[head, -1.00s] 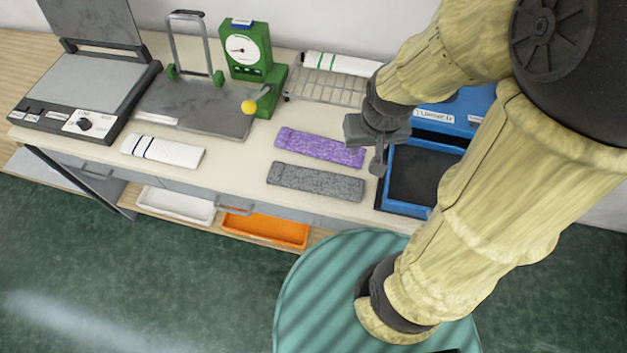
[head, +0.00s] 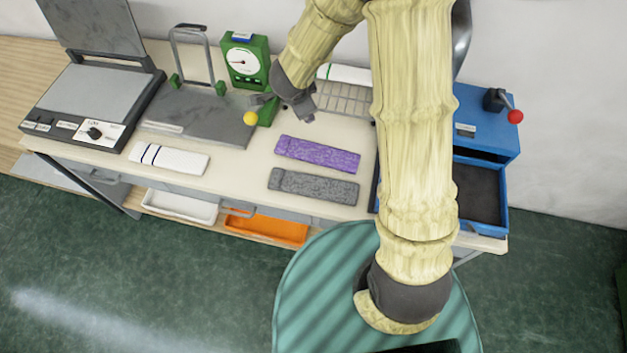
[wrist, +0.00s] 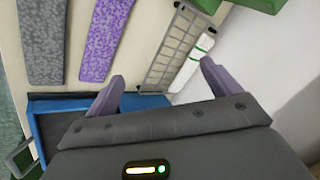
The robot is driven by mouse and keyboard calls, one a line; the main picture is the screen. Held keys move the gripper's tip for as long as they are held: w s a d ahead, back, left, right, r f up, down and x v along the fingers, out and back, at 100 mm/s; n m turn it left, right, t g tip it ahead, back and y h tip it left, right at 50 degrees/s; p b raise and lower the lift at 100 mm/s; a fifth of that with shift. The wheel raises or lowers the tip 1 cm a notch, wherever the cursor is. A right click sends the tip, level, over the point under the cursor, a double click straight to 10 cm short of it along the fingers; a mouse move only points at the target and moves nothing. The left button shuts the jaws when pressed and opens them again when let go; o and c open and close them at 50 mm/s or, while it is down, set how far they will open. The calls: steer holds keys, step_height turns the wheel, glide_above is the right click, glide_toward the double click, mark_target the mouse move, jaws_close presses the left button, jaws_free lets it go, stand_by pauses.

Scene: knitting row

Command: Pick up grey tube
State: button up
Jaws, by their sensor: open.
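The grey tube (head: 313,187) is a flat, speckled knitted piece lying on the table near its front edge. It also shows in the wrist view (wrist: 41,42) at the upper left. The purple tube (head: 317,154) lies parallel just behind it, and it shows in the wrist view (wrist: 103,40). My gripper (head: 284,110) is open and empty behind the purple tube, near the green dial device. In the wrist view the spread fingers of my gripper (wrist: 160,85) have nothing between them. The grey tube is apart from the fingers.
A wire rack (head: 345,101) with a white green-striped tube (head: 345,74) stands at the back. A white blue-striped tube (head: 168,159) lies at left. The green dial device (head: 246,62) and yellow ball (head: 250,118) are close to my gripper. A blue box (head: 485,125) stands right, partly hidden by my arm.

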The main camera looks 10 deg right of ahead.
steer(key=s+a+f+m+g+h+p, duration=0.1)
steer(key=s+a+f+m+g+p, duration=0.1)
steer(key=s+m+g, duration=0.2)
steer(key=s+a+f+m+g+h+p, duration=0.1)
steer(key=s+a+f+m+g+h, duration=0.1)
steer(key=s, duration=0.4)
steer(key=shift+s+a+f+m+g+p, duration=0.25)
steer(key=shift+s+m+g+p, duration=0.15)
steer(key=shift+m+g, duration=0.5)
steer(key=shift+d, duration=0.1)
steer(key=p, duration=0.3)
glide_above(316, 185)
steer(key=a, duration=0.3)
steer(key=f, duration=1.1)
steer(key=shift+w+d+f, duration=0.15)
steer(key=shift+w+d, duration=0.1)
steer(key=shift+w, duration=0.05)
steer(key=shift+p+x, duration=1.1)
steer(key=shift+x, duration=1.5)
steer(key=shift+w, duration=0.15)
